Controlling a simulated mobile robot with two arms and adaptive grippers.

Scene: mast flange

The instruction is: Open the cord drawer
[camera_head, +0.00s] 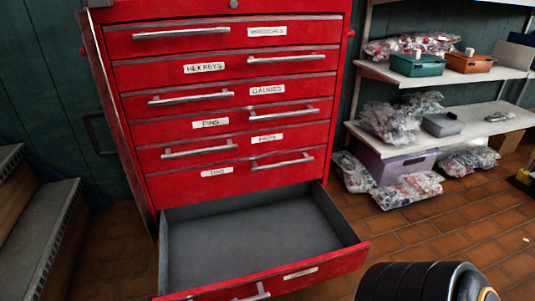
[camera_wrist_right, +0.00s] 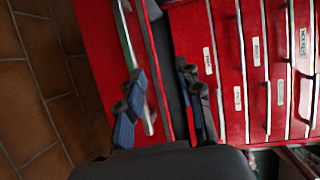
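A red tool cabinet (camera_head: 230,70) stands with its lowest visible drawer (camera_head: 250,240) pulled well out. The drawer's grey inside looks empty. Its front carries a label (camera_head: 300,273) too small to read and a bar handle (camera_head: 253,293), partly cut off by the picture's bottom edge. In the right wrist view, my right gripper (camera_wrist_right: 163,98) has its fingers apart, close to a red drawer front. A drawer handle (camera_wrist_right: 147,120) lies between the fingers, nearer the left one; contact cannot be told. My left gripper shows in neither view.
The drawers above are shut, with labels such as HEX KEYS (camera_head: 204,67) and GAUGES (camera_head: 267,90). Shelves (camera_head: 485,120) with bins and bagged parts stand at right. Steps (camera_head: 40,240) stand at left.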

